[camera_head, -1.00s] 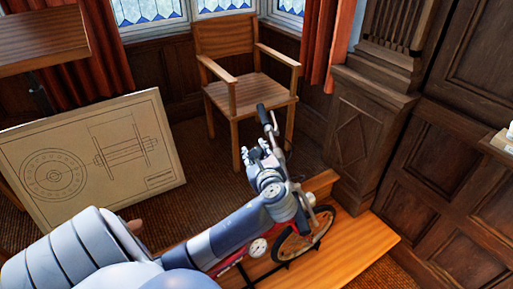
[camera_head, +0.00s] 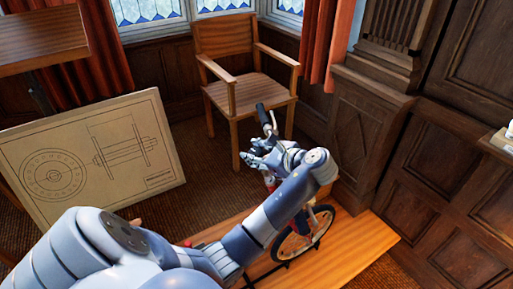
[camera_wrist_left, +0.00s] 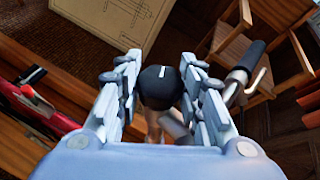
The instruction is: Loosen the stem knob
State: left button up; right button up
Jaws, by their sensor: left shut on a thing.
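The black stem knob (camera_wrist_left: 161,87) with a white mark on its top shows in the left wrist view. It stands between the two finger pads of my left gripper (camera_wrist_left: 160,62), which is shut on it. The knob is hidden there. The bicycle (camera_head: 305,234) shows its front wheel and a dark handlebar grip (camera_head: 262,113). Part of its red frame (camera_wrist_left: 38,110) shows in the left wrist view. My right gripper is not in view.
The bicycle is on a wooden platform (camera_head: 358,243). A wooden armchair (camera_head: 245,92) stands behind it, close to the handlebar. A large drawing board (camera_head: 105,190) leans at the left. A panelled wooden cabinet (camera_head: 370,125) stands close at the right.

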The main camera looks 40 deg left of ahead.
pick_arm(q)
jog(key=shift+a+r, duration=0.15)
jog(key=shift+r, duration=0.1)
jog(key=o, duration=0.8)
jog(key=shift+o, duration=1.4)
jog(key=shift+f, duration=0.15)
jog(key=shift+d, duration=0.4)
jog(key=v, duration=1.1)
jog(key=shift+r, duration=0.25)
